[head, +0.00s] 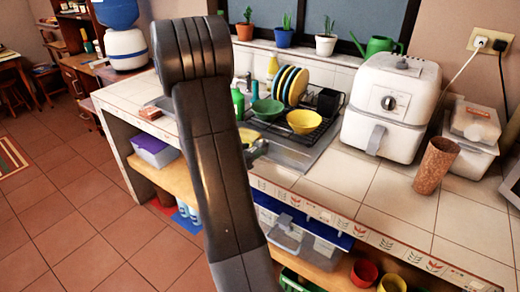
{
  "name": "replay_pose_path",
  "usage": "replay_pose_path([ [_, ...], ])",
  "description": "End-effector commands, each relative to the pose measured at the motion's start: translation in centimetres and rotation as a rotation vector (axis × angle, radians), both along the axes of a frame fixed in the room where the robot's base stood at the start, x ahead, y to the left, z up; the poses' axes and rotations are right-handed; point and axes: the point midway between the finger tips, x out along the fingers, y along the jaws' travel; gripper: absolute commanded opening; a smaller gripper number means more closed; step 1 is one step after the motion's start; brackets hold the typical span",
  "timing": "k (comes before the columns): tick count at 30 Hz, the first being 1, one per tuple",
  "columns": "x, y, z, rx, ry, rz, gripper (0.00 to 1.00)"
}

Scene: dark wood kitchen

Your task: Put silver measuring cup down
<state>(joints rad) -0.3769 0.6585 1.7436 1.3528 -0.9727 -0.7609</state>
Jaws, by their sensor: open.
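I cannot make out a silver measuring cup in the head view.
The tiled counter (378,190) has free room before the white air fryer (390,105). A brown cup (436,164) and plastic containers (470,130) stand at right. The sink (285,152) and a dish rack (318,128) with bowls and plates lie behind my arm.

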Motion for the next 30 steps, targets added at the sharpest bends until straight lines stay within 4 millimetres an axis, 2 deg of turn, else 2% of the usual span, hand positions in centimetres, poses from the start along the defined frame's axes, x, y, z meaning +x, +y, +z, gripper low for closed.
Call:
replay_pose_path([
  [9,0.5,-0.3,-0.2,0.001,-0.001,0.001,0.45],
  [16,0.5,-0.3,-0.2,0.001,-0.001,0.001,0.00],
  [25,0.5,-0.3,0.0,0.001,-0.002,0.000,0.00],
  [30,0.5,-0.4,2.0,0.003,-0.006,-0.001,0.00],
])
